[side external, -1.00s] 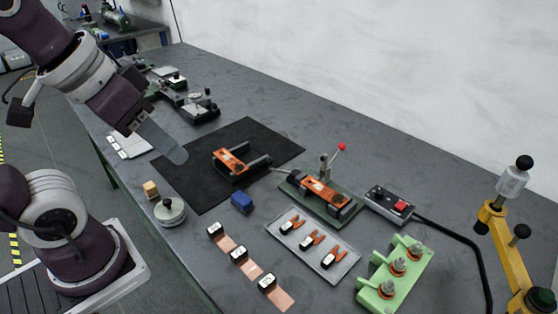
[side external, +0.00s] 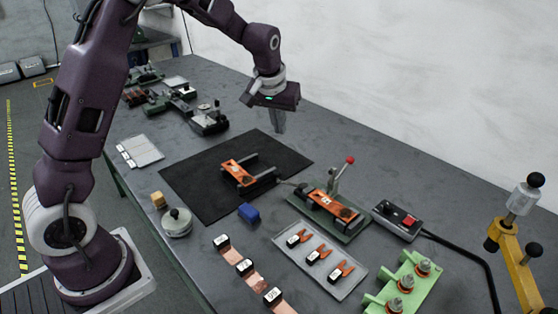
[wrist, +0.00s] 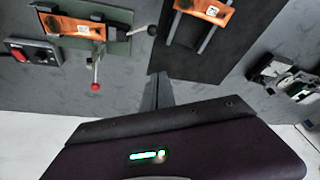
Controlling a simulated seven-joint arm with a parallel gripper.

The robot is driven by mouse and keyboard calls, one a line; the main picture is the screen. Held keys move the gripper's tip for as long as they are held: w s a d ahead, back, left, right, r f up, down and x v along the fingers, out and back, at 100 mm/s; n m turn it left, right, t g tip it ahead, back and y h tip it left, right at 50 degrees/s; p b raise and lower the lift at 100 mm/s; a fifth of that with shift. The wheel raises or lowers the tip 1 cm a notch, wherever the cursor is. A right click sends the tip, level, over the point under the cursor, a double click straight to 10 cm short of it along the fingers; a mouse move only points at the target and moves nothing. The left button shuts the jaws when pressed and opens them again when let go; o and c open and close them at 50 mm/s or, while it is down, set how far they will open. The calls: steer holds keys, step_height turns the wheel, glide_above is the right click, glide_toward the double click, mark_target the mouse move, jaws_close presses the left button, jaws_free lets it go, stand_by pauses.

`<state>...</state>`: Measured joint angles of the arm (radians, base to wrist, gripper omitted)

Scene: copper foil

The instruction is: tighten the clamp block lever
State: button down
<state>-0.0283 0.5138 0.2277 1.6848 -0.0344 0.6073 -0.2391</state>
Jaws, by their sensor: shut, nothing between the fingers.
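The clamp block (side external: 345,232) is a green base with an orange copper piece (side external: 332,203) on it, right of the black mat in the side view. An upright lever with a red knob (side external: 349,160) rises at its back; the knob also shows in the wrist view (wrist: 95,87). A short rod with a dark knob (wrist: 152,30) sticks out of the block's end towards the mat. I cannot tell which of the two is the task's lever. My gripper (side external: 279,128) is shut and empty, pointing down above the bench behind the mat, apart from both levers.
A second orange piece in a dark holder (side external: 240,172) lies on the black mat (side external: 205,190). A control box with a red switch (side external: 398,219), a grey tray (side external: 345,285) and a green rack (side external: 410,285) stand nearby. The bench behind the clamp block is clear.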

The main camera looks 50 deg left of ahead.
steer(key=f, duration=1)
steer(key=shift+w+f, duration=0.2)
steer(key=shift+f, duration=0.1)
steer(key=shift+s+d+f, duration=0.1)
steer(key=shift+s+f, duration=0.05)
steer(key=shift+s, duration=0.15)
